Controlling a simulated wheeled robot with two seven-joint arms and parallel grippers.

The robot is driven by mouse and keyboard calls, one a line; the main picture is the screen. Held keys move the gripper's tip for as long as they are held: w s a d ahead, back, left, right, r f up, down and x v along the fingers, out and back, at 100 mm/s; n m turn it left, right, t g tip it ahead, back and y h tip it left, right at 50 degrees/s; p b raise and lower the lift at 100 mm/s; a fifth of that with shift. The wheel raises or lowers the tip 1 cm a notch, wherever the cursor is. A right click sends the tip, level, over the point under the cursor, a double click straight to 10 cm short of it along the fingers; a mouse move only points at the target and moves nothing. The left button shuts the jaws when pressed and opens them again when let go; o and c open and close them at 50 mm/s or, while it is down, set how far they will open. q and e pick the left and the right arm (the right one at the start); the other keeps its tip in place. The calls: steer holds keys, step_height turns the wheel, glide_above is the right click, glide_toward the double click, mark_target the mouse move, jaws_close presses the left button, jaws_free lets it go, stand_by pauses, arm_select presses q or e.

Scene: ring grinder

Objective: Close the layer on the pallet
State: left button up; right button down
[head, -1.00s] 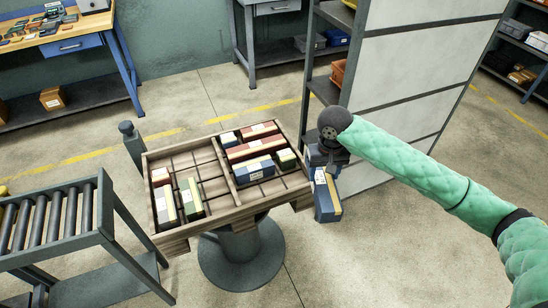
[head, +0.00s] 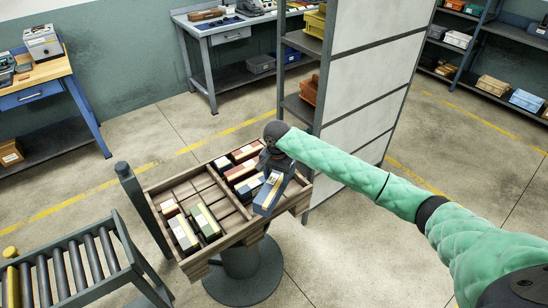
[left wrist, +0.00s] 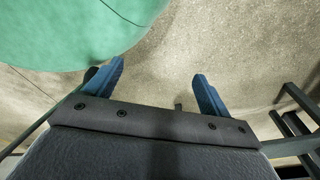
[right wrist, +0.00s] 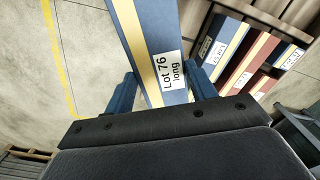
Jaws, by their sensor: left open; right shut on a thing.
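The pallet (head: 249,232) is a wooden tray on a round grey pedestal, split into a left and a right section by a middle bar. Its left section holds a few boxes (head: 204,222) near the left side and bare slats elsewhere. Its right section holds red, blue and other boxes (head: 245,153), partly hidden by my right arm. My right gripper (head: 272,165) is shut on a long blue box (head: 268,194) with a yellow stripe, held tilted over the pallet's right side. Its label reads "Lot 76 long" in the right wrist view (right wrist: 165,80). My left gripper (left wrist: 158,85) is open and empty above the floor.
A roller conveyor (head: 75,265) stands at the lower left, with a dark post (head: 140,205) beside the pallet. A tall shelf unit with white panels (head: 370,70) rises behind my right arm. Workbenches line the back wall. Open floor lies at front right.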

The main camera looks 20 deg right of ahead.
mark_target(274, 176)
steer(key=w+m+p, duration=0.1)
steer(key=w, duration=0.1)
steer(key=w+d+m+p, duration=0.1)
steer(key=w+m+p, duration=0.2)
steer(key=w+m, duration=0.1)
steer(key=shift+w+d+f+p, duration=0.2)
steer(key=shift+f+p, duration=0.1)
steer(key=shift+p, duration=0.1)
arm_select(q)
steer(key=s+a+f, duration=0.2)
steer(key=s+a, duration=0.2)
steer(key=s, duration=0.7)
steer(key=w+d+b, duration=0.2)
steer(key=w+b, duration=0.3)
steer(key=w, duration=0.5)
steer(key=shift+w+f+t+b, duration=0.3)
steer(key=shift+w+f+b, duration=0.05)
steer(key=shift+f, duration=0.1)
arm_select(e)
steer(key=shift+m, duration=0.3)
steer(key=shift+w+f, duration=0.15)
steer(key=shift+f, duration=6.05)
arm_select(q)
steer(key=shift+r+p, duration=1.1)
arm_select(e)
steer(key=shift+f, duration=0.4)
steer(key=shift+c, duration=2.4)
jaws_free()
steer(key=shift+o, duration=0.3)
